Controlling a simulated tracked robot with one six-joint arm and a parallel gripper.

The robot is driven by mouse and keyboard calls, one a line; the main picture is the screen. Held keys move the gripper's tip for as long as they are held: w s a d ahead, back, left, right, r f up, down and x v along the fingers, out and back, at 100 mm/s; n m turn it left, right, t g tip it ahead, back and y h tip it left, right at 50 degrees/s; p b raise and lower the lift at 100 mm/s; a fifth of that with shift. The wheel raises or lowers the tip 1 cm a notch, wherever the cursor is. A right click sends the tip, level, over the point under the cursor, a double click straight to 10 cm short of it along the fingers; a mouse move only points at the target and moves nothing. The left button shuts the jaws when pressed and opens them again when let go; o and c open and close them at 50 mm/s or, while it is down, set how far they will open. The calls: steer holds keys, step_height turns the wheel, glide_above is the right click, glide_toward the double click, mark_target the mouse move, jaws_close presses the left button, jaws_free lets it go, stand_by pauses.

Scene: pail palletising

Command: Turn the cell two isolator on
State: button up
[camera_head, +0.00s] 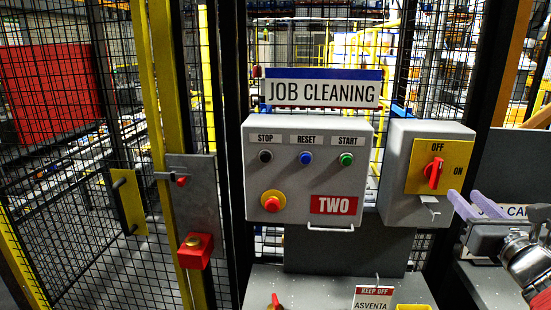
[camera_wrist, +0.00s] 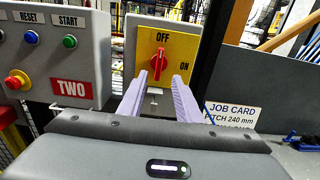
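The isolator is a grey box with a yellow plate (camera_head: 419,178) marked OFF at the top and ON at the right. Its red knob (camera_head: 433,173) stands close to upright, toward OFF; the knob (camera_wrist: 158,64) also shows in the wrist view. A red TWO label (camera_head: 333,205) is on the control box to its left. My gripper (camera_head: 467,194) is at the right, a little below the knob. In the wrist view my gripper (camera_wrist: 160,78) is open and empty, its lavender fingers apart and pointing toward the knob, with the knob seen between and just beyond the tips.
The control box (camera_head: 305,180) has STOP, RESET and START buttons and a red-and-yellow emergency button (camera_head: 272,202). A metal hasp (camera_head: 430,207) juts out below the knob. A JOB CARD sign (camera_wrist: 233,113) is right of the fingers. Mesh fence (camera_head: 80,225) stands at the left.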

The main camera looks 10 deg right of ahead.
mark_target(438, 171)
steer(key=x, duration=1.2)
steer(key=shift+w, duration=0.4)
steer(key=shift+c, duration=0.4)
jaws_close()
